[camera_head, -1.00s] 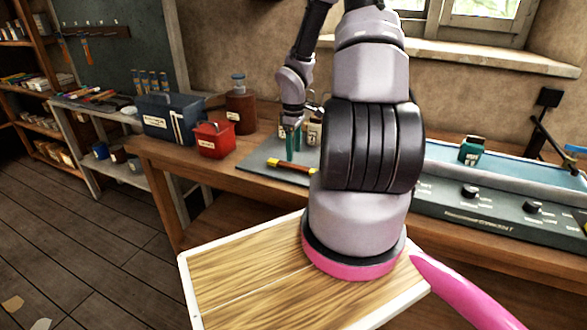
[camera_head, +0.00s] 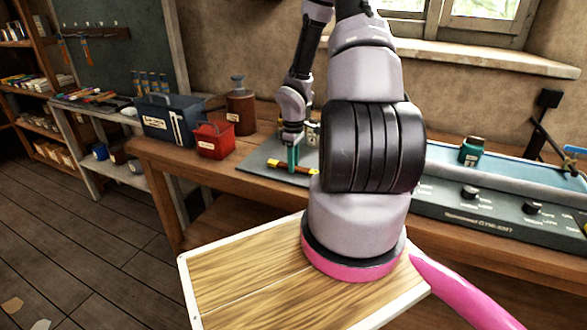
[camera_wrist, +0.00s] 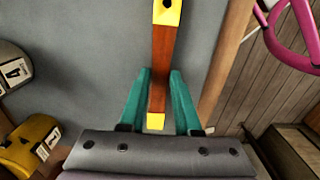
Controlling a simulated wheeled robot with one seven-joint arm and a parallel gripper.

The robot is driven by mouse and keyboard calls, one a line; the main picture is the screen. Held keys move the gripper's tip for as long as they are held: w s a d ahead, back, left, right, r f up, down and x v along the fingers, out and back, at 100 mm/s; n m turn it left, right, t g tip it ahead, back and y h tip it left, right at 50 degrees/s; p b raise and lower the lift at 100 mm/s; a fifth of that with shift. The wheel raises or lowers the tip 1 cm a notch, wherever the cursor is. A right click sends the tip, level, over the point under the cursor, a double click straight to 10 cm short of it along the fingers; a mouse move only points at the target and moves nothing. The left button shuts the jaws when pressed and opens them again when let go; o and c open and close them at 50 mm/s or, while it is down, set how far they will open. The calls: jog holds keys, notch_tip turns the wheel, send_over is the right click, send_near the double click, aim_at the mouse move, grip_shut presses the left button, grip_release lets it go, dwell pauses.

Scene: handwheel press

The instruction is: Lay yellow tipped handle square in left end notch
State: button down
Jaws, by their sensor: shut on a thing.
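The yellow tipped handle (camera_head: 282,166) lies on the grey mat on the workbench in the head view, with a wooden middle and yellow ends. In the wrist view the handle (camera_wrist: 163,62) runs lengthwise away from the wrist, with a dark hole in its far yellow end. My gripper (camera_head: 293,164) is down at the handle, its teal fingers on either side. In the wrist view my gripper (camera_wrist: 161,88) is shut on the handle near its closer yellow end. The left end notch cannot be made out; my arm hides part of the bench.
The grey mat (camera_head: 262,157) is mostly clear around the handle. A red box (camera_head: 213,140), a blue toolbox (camera_head: 168,120) and a brown canister (camera_head: 240,108) stand to the left. A grey panel with knobs (camera_head: 480,210) and a green jar (camera_head: 472,151) are at right.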

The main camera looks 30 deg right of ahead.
aim_at(305, 157)
notch_tip(305, 157, up, 10)
jog(key=w+a+f+m, duration=0.2)
jog(key=w+a+m, duration=0.4)
jog(key=a, duration=0.5)
jog(key=shift+f+m, duration=0.15)
jog(key=shift+m, duration=0.65)
jog(key=shift+w+a, duration=0.1)
jog(key=s+d+r+n, duration=0.1)
jog(key=s+d+n, duration=0.1)
jog(key=d+n, duration=0.35)
jog(key=s+d+r+n, duration=0.1)
jog(key=s+d+n, duration=0.1)
jog(key=d, duration=0.6)
jog(key=f, duration=0.5)
jog(key=shift+s, duration=0.2)
jog(key=shift+f, duration=2.25)
